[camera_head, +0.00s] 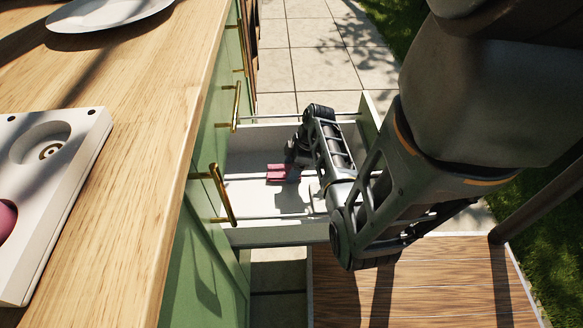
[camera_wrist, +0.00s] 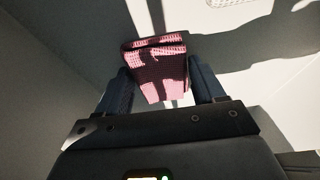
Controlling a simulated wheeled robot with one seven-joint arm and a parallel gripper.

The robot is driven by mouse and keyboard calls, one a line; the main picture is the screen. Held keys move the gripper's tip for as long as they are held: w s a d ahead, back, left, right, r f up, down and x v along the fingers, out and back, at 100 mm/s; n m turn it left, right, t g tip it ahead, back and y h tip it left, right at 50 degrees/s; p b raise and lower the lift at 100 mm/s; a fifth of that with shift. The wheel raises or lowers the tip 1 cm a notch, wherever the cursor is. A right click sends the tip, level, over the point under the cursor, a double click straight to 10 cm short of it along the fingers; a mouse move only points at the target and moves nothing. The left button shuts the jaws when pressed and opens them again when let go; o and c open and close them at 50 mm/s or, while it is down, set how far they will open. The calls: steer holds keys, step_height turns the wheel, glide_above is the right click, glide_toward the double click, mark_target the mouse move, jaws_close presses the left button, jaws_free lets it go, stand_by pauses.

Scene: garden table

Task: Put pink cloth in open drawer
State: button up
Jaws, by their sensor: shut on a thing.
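The open drawer (camera_head: 240,204) sticks out from the green cabinet, white inside, with brass handles near it. My gripper (camera_head: 283,166) is inside the drawer's outline, reaching in from the right. The pink cloth (camera_head: 276,173) is at its fingertips, over the white drawer floor. In the wrist view my gripper (camera_wrist: 158,90) has a dark finger on each side of the folded pink cloth (camera_wrist: 160,68) and is shut on it. The drawer's pale inside surface (camera_wrist: 60,40) surrounds it there. I cannot tell whether the cloth touches the drawer floor.
The wooden countertop (camera_head: 140,110) runs along the left, with a white plate (camera_head: 100,14) and a white tray-like block (camera_head: 60,150) holding a pink round thing (camera_head: 6,218). Brass handles (camera_head: 222,192) jut from the green cabinet front. Paving (camera_head: 300,45) lies beyond the drawer.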

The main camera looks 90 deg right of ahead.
steer(key=shift+f, duration=0.25)
steer(key=o, duration=1.1)
steer(key=shift+a+f, duration=0.1)
steer(key=shift+f, duration=0.05)
steer(key=shift+s+r, duration=0.1)
steer(key=shift+r, duration=0.25)
steer(key=p+v, duration=0.3)
steer(key=v, duration=0.9)
steer(key=shift+p, duration=0.4)
